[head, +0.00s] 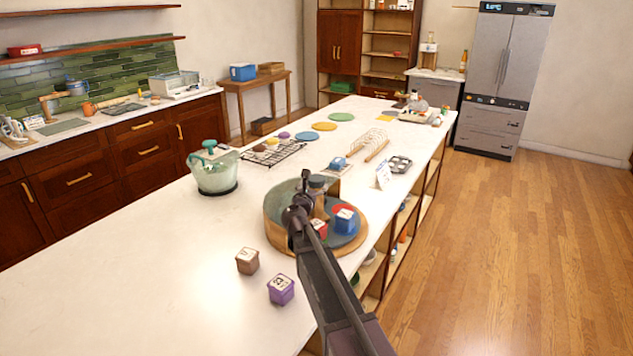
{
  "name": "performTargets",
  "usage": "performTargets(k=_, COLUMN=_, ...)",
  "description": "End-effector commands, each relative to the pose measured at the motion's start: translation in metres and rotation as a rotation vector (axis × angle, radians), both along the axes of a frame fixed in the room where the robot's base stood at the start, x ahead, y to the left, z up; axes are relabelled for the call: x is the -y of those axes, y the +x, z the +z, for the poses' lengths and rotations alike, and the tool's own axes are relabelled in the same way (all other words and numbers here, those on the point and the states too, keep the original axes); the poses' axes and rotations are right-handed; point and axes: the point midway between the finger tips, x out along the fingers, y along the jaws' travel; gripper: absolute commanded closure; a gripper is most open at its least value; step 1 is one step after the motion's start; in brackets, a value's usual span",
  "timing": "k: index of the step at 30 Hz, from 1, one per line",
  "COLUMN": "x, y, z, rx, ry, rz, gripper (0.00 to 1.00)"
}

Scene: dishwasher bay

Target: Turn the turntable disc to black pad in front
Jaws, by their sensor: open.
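The round turntable (355,240) sits on the white counter. Its top looks grey-blue with a wooden rim, and a curved wall (275,225) rises at its left side. A red pad (338,209) shows on the disc, partly behind a blue box (345,221). A brown jar with a dark lid (317,183) and a small red item (320,228) also stand there. I cannot make out a black pad; my arm hides part of the disc's front. My gripper (301,199) is open, small and dark, over the turntable's left part; contact cannot be told.
A brown box (247,261) and a purple box (281,289) stand in front of the turntable. A white card (383,176) and muffin tin (400,164) stand beyond. The left front counter is clear.

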Motion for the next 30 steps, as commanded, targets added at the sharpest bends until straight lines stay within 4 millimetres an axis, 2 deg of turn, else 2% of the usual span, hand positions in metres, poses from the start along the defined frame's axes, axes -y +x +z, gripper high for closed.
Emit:
performTargets(k=3, x=0.005, y=0.017, z=0.0, rx=0.0, ry=0.0, rz=0.0, gripper=0.0)
performTargets(k=9, x=0.011, y=0.031, z=0.0, rx=0.0, ry=0.0, rz=-0.001, gripper=0.0)
performTargets(k=21, x=0.013, y=0.033, z=0.0, rx=0.0, ry=0.0, rz=0.0, gripper=0.0)
performTargets(k=22, x=0.013, y=0.033, z=0.0, rx=0.0, ry=0.0, rz=0.0, gripper=0.03)
performTargets(k=27, x=0.013, y=0.033, z=0.0, rx=0.0, ry=0.0, rz=0.0, gripper=0.53)
performTargets(k=30, x=0.013, y=0.034, z=0.0, rx=0.0, ry=0.0, rz=0.0, gripper=0.79)
